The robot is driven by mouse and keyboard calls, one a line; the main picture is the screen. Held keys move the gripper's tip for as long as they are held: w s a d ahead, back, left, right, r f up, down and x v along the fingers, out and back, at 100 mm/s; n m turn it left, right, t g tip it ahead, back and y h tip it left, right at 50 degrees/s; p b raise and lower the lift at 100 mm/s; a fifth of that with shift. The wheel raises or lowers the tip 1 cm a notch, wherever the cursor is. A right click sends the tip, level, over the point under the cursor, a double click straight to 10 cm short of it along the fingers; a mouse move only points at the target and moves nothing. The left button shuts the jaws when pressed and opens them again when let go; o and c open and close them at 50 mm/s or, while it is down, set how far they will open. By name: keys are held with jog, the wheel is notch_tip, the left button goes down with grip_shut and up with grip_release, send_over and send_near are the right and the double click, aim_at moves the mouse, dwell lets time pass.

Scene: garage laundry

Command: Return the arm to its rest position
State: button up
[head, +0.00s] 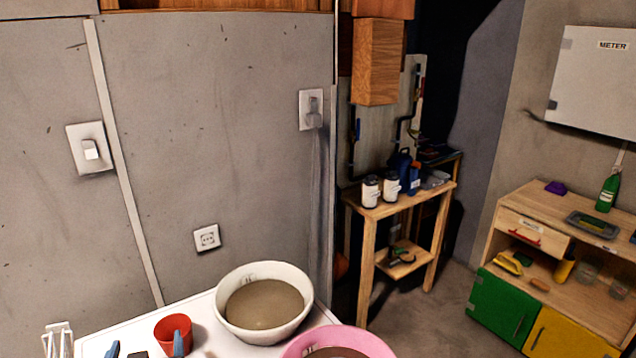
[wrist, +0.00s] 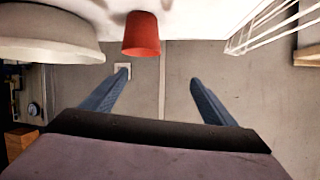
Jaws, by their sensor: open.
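My gripper (head: 145,347) is at the bottom left of the head view, where only its blue fingertips and a bit of dark body show. In the wrist view my gripper (wrist: 158,77) has its two blue fingers wide apart, with nothing between them. A red cup (head: 173,331) stands on the white top (head: 205,309) close to the fingertips. The cup (wrist: 142,36) also shows in the wrist view, beyond the fingers and apart from them. The rest of my arm is hidden.
A white basin (head: 304,309) with brownish contents and a pink basin (head: 368,337) stand right of the cup. A white wire rack (head: 58,341) is at the far left. Behind are a grey wall (head: 210,120) and a wooden shelf stand (head: 408,208) with jars.

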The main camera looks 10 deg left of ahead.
jog(key=d+r+g+h+p, duration=0.1)
jog(key=d+g+h+p, duration=0.15)
jog(key=d, duration=1.15)
jog(key=w+d+r+g+h+p, duration=0.15)
jog(key=d+g+h, duration=0.25)
jog(key=d, duration=1)
jog(key=d+r+g+h+p, duration=0.1)
jog(key=d+g+h+p, duration=0.25)
jog(key=d, duration=1.15)
jog(key=s+d+f+m+g+y+b, duration=0.1)
jog(key=s+d+f+m+b, duration=0.25)
jog(key=d+f+b, duration=0.35)
jog(key=s+d+f+m+y+b, duration=0.1)
jog(key=s+d+f+m+b, duration=0.15)
jog(key=s+d+f, duration=0.55)
notch_tip(320, 180, up, 23)
jog(key=w+a+p, duration=0.2)
jog(key=w+p, duration=0.1)
jog(key=p, duration=2.1)
jog(key=shift+a+p, duration=0.15)
jog(key=shift+p, duration=0.25)
